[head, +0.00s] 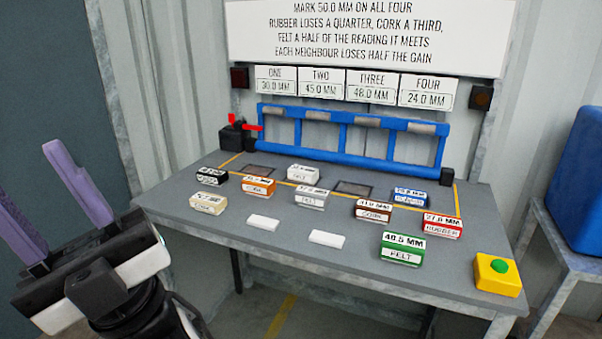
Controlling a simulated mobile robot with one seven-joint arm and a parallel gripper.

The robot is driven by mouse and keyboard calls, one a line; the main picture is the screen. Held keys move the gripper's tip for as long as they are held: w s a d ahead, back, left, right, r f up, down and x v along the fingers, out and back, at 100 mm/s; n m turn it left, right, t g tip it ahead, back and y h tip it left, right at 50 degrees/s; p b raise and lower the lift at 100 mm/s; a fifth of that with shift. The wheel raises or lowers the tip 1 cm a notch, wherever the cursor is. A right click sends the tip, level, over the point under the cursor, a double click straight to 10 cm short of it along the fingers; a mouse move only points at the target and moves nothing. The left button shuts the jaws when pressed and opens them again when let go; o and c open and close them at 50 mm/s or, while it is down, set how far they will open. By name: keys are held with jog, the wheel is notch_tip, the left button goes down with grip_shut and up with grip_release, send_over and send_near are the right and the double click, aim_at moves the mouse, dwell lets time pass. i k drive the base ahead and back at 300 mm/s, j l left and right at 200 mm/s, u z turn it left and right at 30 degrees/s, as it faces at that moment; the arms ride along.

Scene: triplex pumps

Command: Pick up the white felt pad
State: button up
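The white felt pad (303,175) is a small block with a label reading FELT on its front. It lies on the grey table toward the back, just in front of the blue pipe frame. The number on its top is too small to read surely. My gripper (28,168) is at the far left with its two purple fingers spread apart and nothing between them. It is well to the left of the pad, clear of the table's pads.
A grey felt block (311,198) sits close in front of the white pad, and an orange cork block (258,187) is to its left. Several other coloured blocks share the table (210,235). The blue pipe frame (350,155) stands behind. A yellow button box (497,276) is front right.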

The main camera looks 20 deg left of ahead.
aim_at(296, 172)
jog(key=j+z, duration=0.2)
jog(key=z, duration=0.25)
jog(key=j+z, duration=0.2)
jog(key=z, duration=0.25)
jog(key=j+z, duration=0.25)
jog(key=j, duration=0.25)
jog(key=k+j+z, duration=0.15)
jog(key=j+z, duration=0.15)
jog(key=j, duration=0.15)
jog(key=k+j, duration=0.1)
jog(key=j, duration=0.25)
jog(key=k+j+z, duration=0.1)
jog(key=j, duration=0.25)
jog(key=k+j, duration=0.15)
jog(key=j, duration=0.2)
jog(key=k+j+z, duration=0.1)
jog(key=j, duration=0.25)
jog(key=k+j, duration=0.15)
jog(key=j, duration=0.2)
jog(key=i+j, duration=0.15)
jog(key=j, duration=0.2)
jog(key=i+j, duration=0.15)
jog(key=j, duration=0.15)
